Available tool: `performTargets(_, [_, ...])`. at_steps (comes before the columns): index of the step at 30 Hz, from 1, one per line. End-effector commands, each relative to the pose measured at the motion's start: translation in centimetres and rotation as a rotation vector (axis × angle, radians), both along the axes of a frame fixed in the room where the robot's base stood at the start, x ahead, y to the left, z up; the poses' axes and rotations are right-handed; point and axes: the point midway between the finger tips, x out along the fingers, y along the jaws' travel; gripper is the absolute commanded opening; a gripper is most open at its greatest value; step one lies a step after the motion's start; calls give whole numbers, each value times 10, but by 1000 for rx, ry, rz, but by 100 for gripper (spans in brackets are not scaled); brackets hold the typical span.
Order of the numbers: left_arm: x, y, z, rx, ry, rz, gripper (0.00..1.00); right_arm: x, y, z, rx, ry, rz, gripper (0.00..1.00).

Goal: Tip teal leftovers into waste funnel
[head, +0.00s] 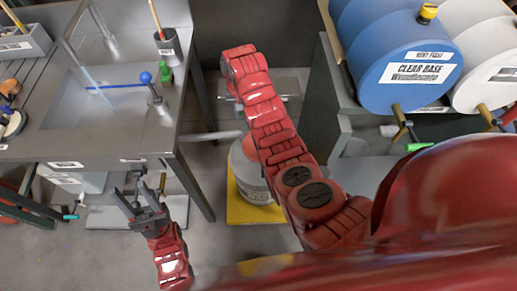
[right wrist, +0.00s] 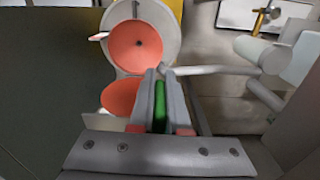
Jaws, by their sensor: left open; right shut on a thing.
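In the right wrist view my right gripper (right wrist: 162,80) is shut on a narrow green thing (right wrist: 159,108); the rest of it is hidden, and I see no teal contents. Just beyond the fingertips is an orange-red funnel-like dish (right wrist: 137,45) with a dark centre, in a pale round rim. A second orange disc (right wrist: 121,95) sits below it, partly hidden by the fingers. In the head view my right arm covers the right gripper. My left gripper (head: 137,197) is open and empty, in front of the steel bench.
The steel bench (head: 120,140) with a sunken basin fills the left. A grey drum (head: 245,172) stands on a yellow base (head: 236,207) behind my right arm. A blue drum (head: 385,45) and a white drum (head: 490,55) lie on a rack at right.

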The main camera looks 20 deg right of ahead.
Motion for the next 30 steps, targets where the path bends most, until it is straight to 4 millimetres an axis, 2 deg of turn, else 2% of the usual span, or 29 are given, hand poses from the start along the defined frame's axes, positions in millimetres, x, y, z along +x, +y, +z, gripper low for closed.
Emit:
performTargets(1, [0,0,-9,0,0,0,50,10,6,4,5,-5,0,0])
performTargets(7, [0,0,-25,0,0,0,50,36,21,32,1,-7,31,0])
performTargets(16, [0,0,-47,0,0,0,50,56,25,75,-3,-6,128,0])
performTargets(23, [0,0,-63,0,0,0,50,58,16,95,-4,-6,189,0])
performTargets(25, [0,0,-75,0,0,0,50,56,5,100,-4,-5,220,0])
performTargets(30, [0,0,-86,0,0,0,50,49,-19,104,-2,0,278,0])
